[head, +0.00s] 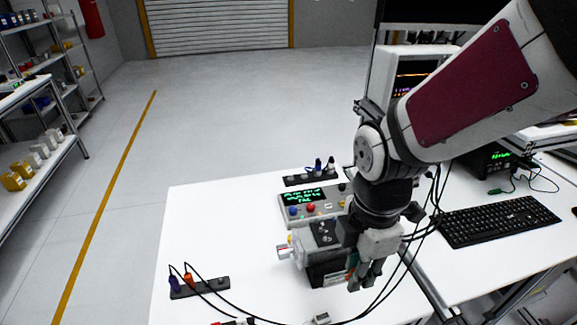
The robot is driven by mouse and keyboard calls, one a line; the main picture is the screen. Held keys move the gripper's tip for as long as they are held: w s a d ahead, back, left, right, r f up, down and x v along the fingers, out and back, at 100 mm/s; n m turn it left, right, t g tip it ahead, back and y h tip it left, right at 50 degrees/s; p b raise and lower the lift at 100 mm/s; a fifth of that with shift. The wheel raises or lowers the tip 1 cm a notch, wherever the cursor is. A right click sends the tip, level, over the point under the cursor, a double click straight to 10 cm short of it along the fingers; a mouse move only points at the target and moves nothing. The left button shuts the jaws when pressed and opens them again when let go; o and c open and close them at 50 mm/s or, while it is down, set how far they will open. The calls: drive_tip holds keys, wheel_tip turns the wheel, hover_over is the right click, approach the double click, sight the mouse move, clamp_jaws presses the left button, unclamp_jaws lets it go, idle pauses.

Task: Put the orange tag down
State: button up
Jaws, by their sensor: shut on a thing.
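My gripper (364,280) points down at the front right of the servo unit, above the white table (215,225). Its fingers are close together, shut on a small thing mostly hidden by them. A small orange-red patch, which looks like the orange tag (351,274), shows at the left side of the fingers, against the dark servo housing (322,272). I cannot tell whether the tag touches the housing or the table. The servo unit has a grey top and a silver shaft end (284,251) facing left.
A control box (313,203) with a green display and coloured buttons stands behind the servo. A black holder (200,288) with blue and orange plugs is at front left. Black cables cross the front. A keyboard (497,221) lies right. The table's left middle is clear.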

drive_tip(key=p, duration=0.1)
hover_over(300, 239)
drive_tip(key=shift+f, duration=0.75)
drive_tip(key=shift+f+p, duration=0.4)
drive_tip(key=shift+f, duration=1.3)
drive_tip(key=shift+w+f, duration=0.1)
drive_tip(key=o, duration=0.4)
drive_tip(key=shift+f, duration=0.1)
drive_tip(key=o, duration=0.4)
